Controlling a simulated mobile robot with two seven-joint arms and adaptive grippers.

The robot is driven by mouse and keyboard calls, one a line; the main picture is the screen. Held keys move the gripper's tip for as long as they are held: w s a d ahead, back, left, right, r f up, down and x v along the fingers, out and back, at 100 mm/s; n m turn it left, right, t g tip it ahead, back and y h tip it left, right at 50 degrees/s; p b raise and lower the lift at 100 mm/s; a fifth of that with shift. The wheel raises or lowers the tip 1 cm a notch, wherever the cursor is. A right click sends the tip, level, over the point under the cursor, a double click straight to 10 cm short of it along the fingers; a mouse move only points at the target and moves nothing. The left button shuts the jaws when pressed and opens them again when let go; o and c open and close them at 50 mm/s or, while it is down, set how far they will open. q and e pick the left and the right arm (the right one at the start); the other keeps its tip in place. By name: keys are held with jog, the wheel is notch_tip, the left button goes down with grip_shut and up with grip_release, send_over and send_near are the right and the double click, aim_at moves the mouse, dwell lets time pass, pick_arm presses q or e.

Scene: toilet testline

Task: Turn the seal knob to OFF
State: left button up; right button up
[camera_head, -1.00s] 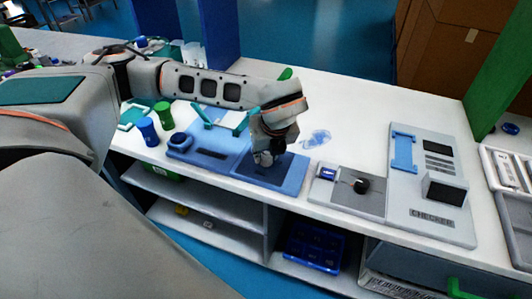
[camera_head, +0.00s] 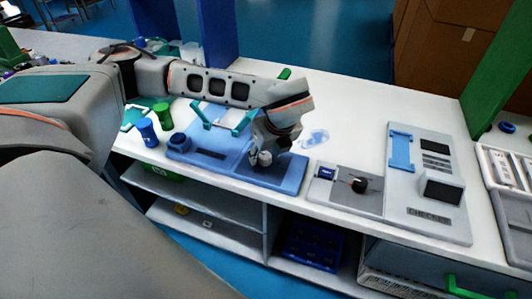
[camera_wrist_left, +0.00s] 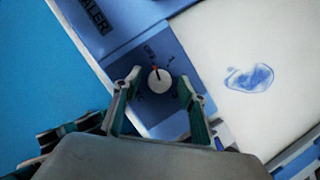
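The seal knob is a round white knob (camera_wrist_left: 159,80) with a red-orange pointer mark. It sits on the dark panel of the blue sealer (camera_head: 225,166); the knob also shows in the head view (camera_head: 264,158). In the wrist view the pointer points toward the top of the picture. My left gripper (camera_wrist_left: 160,98) is open, one finger on each side of the knob, with gaps to both. In the head view the left gripper (camera_head: 266,153) is low over the panel. My right gripper is not in view.
A grey unit with a black knob (camera_head: 359,185) and the checker (camera_head: 430,214) stand to the right. Blue (camera_head: 148,132) and green (camera_head: 163,115) cups stand left. A teal-handled frame (camera_head: 226,122) is on the sealer. A clear blue-marked bag (camera_head: 315,138) lies behind on the white bench.

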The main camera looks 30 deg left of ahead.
pick_arm(q)
jog(key=shift+r, duration=0.1)
jog(key=v, duration=1.2)
dwell(0.4)
